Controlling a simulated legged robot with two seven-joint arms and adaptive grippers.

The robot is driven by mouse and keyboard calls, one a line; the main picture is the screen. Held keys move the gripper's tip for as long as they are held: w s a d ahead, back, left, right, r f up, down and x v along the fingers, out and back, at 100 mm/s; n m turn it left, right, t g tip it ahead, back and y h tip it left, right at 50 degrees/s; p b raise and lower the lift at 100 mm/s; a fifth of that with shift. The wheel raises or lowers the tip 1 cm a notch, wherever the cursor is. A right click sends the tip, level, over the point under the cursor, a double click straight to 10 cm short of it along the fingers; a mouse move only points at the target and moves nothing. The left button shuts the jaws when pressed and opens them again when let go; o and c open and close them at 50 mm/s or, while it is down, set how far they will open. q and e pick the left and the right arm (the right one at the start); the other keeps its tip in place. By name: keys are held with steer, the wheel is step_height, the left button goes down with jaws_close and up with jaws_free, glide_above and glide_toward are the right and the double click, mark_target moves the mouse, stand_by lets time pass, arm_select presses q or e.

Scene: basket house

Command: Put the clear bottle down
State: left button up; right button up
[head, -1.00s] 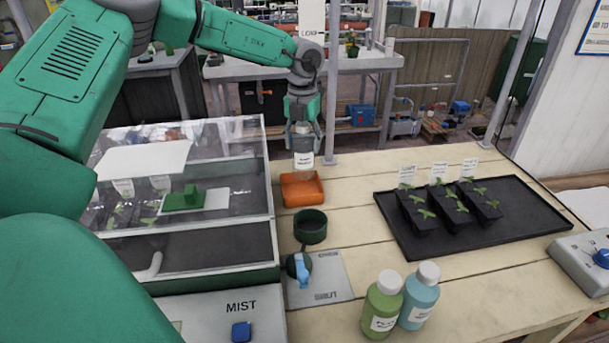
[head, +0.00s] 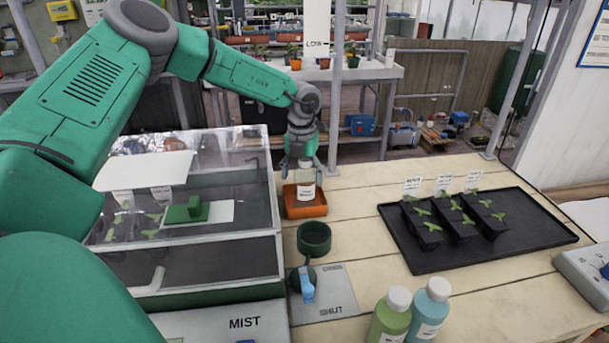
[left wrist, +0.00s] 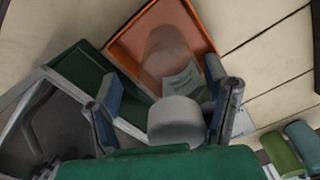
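The clear bottle (head: 305,191), with a white label, stands upright inside the orange tray (head: 300,212). In the left wrist view the clear bottle (left wrist: 170,58) lies along my view within the orange tray (left wrist: 196,25), its pale cap (left wrist: 175,121) nearest me. My left gripper (head: 302,168) is just above and around the bottle's top. In the left wrist view my left gripper's (left wrist: 162,85) fingers are spread, one on each side of the cap, with gaps to it. My right gripper is not in view.
A clear-lidded propagator box (head: 255,225) stands left of the tray. A dark green cup (head: 314,238) is in front of it. A black seedling tray (head: 440,258) lies to the right. Green (head: 391,318) and blue (head: 429,312) bottles stand at the front. Bare planks lie between.

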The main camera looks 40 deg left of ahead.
mark_target(307, 159)
arm_select(q)
steer(key=shift+a, duration=0.15)
steer(key=shift+d+r, duration=0.3)
steer(key=shift+d, duration=0.2)
steer(key=r, duration=0.4)
steer(key=shift+w+d+r, duration=0.1)
steer(key=shift+d+r, duration=0.05)
steer(key=shift+d, duration=0.25)
steer(key=r, duration=0.3)
steer(key=a+r, duration=0.1)
steer(key=r, duration=0.2)
steer(key=shift+a+r+p, duration=0.2)
steer(key=shift+r+p, duration=0.15)
steer(key=shift+r, duration=0.05)
steer(key=shift+d+r, duration=0.1)
steer(key=shift+r, duration=0.2)
steer(key=shift+d+r, duration=0.25)
steer(key=shift+d, duration=0.25)
steer(key=shift+a+f, duration=0.1)
steer(key=shift+a, duration=0.1)
